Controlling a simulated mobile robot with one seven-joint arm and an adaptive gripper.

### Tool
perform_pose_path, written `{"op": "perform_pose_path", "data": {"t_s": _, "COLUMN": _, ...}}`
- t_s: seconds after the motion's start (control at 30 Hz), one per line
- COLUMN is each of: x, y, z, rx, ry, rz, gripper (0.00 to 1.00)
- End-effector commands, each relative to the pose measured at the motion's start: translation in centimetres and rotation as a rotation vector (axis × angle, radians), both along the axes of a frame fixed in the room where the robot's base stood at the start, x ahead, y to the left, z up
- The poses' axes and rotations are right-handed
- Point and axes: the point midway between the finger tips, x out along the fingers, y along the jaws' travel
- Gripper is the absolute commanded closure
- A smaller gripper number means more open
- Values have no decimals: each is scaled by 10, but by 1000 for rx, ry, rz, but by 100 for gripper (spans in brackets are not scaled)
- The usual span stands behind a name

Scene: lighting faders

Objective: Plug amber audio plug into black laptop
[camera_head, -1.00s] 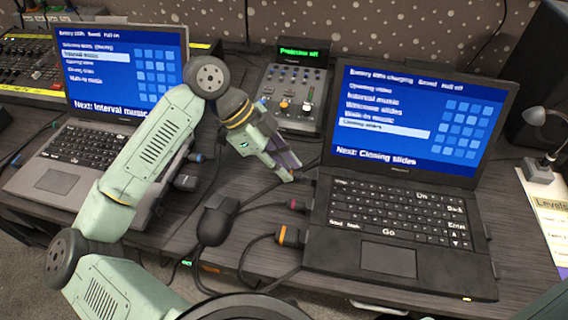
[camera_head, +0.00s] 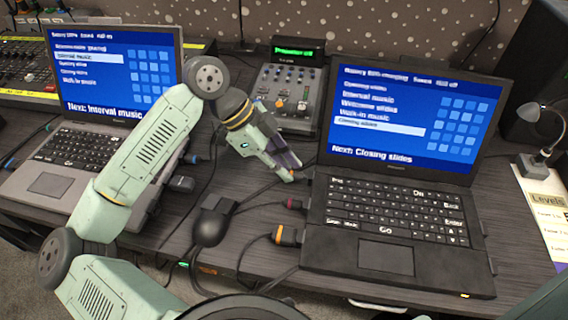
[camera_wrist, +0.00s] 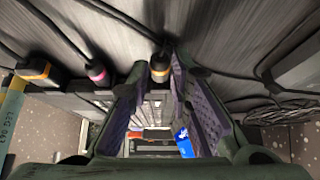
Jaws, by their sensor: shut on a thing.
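The black laptop (camera_head: 385,268) stands open at the right of the desk. My gripper (camera_head: 292,178) is at its left side, near the hinge end, with the fingertips close to the laptop's edge.
An orange-banded plug (camera_head: 286,235) and a pink-banded plug (camera_head: 292,204) sit at the same laptop side, nearer the front. A black adapter (camera_head: 211,222) and cables lie left of it. A grey laptop (camera_head: 48,185) stands left, a small mixer (camera_head: 290,95) behind.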

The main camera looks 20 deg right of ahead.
Motion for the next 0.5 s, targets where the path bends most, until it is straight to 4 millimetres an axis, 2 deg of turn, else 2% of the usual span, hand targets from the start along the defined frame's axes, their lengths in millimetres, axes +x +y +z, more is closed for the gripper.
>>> {"op": "perform_pose_path", "data": {"t_s": 0.5, "x": -4, "y": -7, "z": 0, "rx": 0, "ry": 0, "rz": -1, "gripper": 100}}
